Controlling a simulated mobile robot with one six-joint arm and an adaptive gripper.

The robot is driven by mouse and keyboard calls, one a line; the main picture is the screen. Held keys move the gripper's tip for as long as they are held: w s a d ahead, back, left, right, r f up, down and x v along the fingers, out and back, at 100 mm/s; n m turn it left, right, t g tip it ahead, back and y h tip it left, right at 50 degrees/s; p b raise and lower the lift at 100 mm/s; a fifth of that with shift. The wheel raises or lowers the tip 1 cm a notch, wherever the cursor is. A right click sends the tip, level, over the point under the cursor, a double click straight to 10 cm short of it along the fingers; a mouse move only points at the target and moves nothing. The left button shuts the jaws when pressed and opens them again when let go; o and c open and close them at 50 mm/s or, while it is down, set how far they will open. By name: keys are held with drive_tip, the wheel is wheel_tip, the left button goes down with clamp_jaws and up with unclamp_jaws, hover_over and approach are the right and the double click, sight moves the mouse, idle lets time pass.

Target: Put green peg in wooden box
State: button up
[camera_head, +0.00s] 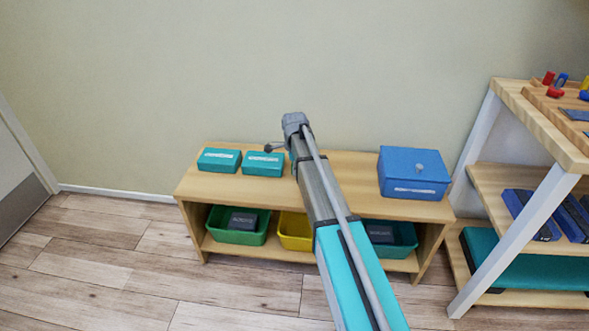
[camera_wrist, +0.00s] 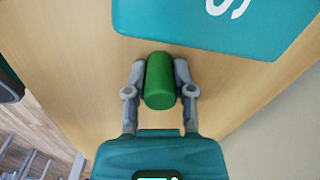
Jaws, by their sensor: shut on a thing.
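In the wrist view, the green peg (camera_wrist: 160,88) is a short, dark green cylinder. My gripper (camera_wrist: 160,68) is shut on it, with one grey finger on each side. Both are over the wooden top of the low shelf, close to a teal box (camera_wrist: 225,22) with white lettering. I cannot tell how high the peg is above the wood. In the head view my arm hides the peg and most of the gripper. I cannot make out a clear wooden box in either view.
The low shelf (camera_head: 340,165) also bears a blue box (camera_head: 413,172) at right. Green (camera_head: 238,236) and yellow (camera_head: 293,241) bins sit below. At far right, a white-legged wooden rack (camera_head: 535,115) holds red and blue pegs on top. Bare wood lies left of the blue box.

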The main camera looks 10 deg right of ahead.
drive_tip(key=shift+r, duration=0.1)
wheel_tip(320, 180, up, 2)
drive_tip(key=p, duration=0.2)
drive_tip(key=shift+r+p, duration=0.25)
drive_tip(key=shift+p, duration=0.15)
drive_tip(key=s+r+p, duration=1)
drive_tip(key=s, duration=0.4)
drive_tip(key=shift+r, duration=0.15)
drive_tip(key=shift+d, duration=0.1)
idle(0.5)
